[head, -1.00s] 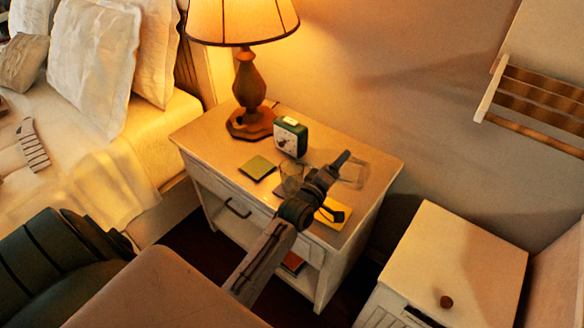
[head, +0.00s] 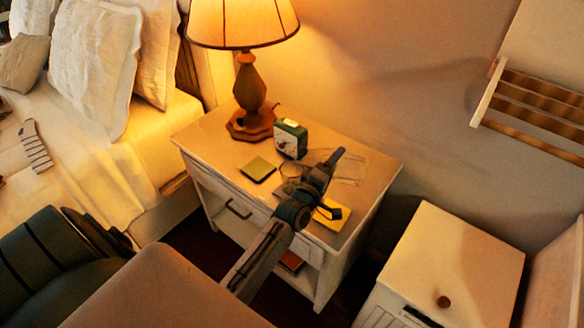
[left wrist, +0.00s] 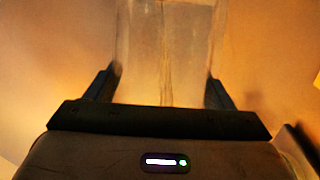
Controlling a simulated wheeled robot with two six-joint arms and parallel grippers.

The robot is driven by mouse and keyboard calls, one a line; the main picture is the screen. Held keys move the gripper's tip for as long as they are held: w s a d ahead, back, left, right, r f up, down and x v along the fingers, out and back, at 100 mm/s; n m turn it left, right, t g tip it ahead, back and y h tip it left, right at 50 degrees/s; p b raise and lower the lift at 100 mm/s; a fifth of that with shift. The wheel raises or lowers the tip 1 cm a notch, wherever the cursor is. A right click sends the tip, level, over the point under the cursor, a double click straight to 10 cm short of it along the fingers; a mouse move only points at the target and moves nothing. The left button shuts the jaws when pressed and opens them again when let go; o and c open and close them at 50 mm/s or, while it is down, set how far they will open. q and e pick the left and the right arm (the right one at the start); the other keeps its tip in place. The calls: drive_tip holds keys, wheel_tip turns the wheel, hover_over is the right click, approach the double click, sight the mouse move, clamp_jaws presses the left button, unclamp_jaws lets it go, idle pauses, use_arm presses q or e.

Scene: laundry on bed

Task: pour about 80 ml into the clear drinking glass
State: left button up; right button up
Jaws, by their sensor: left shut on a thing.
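The clear drinking glass (head: 291,174) stands on the nightstand, left of my left gripper and partly hidden by it. My left gripper (head: 335,183) is over the nightstand's right half, shut on a clear vessel (head: 352,168). In the head view the vessel is faint and looks tilted, with part of it behind the gripper. In the left wrist view, the see-through vessel (left wrist: 165,50) sits between the two fingers, with a thin pale line down its middle. I cannot tell its liquid level or whether liquid is flowing. My right gripper is not in view.
A white cabinet (head: 455,255) stands right; the bed (head: 85,170) is left.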

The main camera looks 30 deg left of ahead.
use_arm(q)
drive_tip(key=shift+r, duration=0.25)
drive_tip(key=shift+w+d+r, duration=0.1)
drive_tip(key=shift+w+d, duration=0.1)
drive_tip(key=shift+d, duration=0.05)
drive_tip(key=shift+d+r+n, duration=0.1)
drive_tip(key=shift+r+n, duration=0.05)
drive_tip(key=shift+n, duration=0.25)
idle(1.3)
